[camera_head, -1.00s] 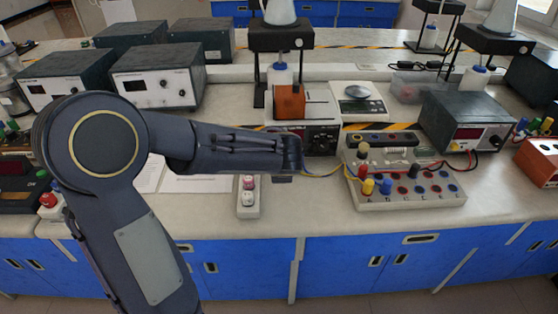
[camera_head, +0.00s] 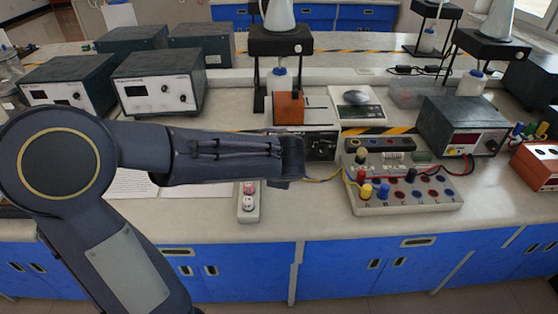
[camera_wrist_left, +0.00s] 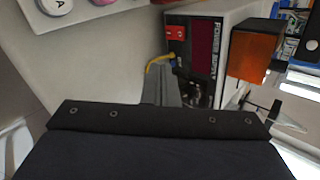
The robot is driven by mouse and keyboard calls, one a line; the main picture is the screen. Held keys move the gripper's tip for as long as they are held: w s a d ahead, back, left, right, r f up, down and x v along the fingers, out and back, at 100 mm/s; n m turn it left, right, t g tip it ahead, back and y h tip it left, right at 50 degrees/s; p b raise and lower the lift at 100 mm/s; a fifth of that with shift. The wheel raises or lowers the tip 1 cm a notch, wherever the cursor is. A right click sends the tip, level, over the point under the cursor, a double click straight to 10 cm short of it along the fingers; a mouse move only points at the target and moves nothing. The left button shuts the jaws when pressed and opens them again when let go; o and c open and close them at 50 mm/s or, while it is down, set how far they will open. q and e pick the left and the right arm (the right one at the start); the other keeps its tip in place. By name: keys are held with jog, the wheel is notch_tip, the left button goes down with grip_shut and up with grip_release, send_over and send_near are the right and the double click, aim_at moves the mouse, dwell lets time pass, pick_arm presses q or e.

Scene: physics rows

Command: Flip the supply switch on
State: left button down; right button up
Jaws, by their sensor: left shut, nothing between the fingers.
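The power supply (camera_head: 322,146) stands on the bench behind the end of my left arm, which hides much of its front. In the left wrist view its lettered front panel (camera_wrist_left: 215,75) is close, with a dark display, a black knob (camera_wrist_left: 200,90) and a small red part (camera_wrist_left: 175,32) that looks like the switch. I cannot tell the switch's position. My left gripper (camera_wrist_left: 163,85) is shut and empty. Its fingers point at the panel near the knob and a yellow lead, apart from the red part in the picture. Whether they touch the panel is unclear. My right gripper is not in view.
An orange block (camera_head: 289,108) sits by the supply's top. A yellow lead (camera_head: 322,179) runs right to a terminal board (camera_head: 405,195). A meter box (camera_head: 462,128) stands right. The bench's front edge is clear.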

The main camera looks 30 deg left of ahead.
pick_arm(q)
jog(key=m+p, duration=0.2)
jog(key=m, duration=0.3)
jog(key=m+p, duration=0.2)
jog(key=m, duration=0.3)
jog(key=m+g+p, duration=0.1)
jog(key=m+p, duration=0.2)
jog(key=m, duration=0.2)
jog(key=shift+a+f+m+h, duration=0.15)
jog(key=shift+f+m+h, duration=0.15)
jog(key=shift+f+h, duration=0.1)
jog(key=shift+w, duration=0.1)
jog(key=b+x, duration=0.1)
jog(key=x, duration=0.9)
jog(key=shift+f+b, duration=0.2)
jog(key=shift+b, duration=0.15)
jog(key=shift+w+a+r+p, duration=0.1)
jog(key=shift+w+a+p, duration=0.25)
jog(key=shift+w, duration=0.2)
jog(key=shift+w+a+p, duration=0.35)
jog(key=shift+w, duration=0.2)
jog(key=shift+w+a, duration=0.3)
jog(key=shift+w, duration=0.25)
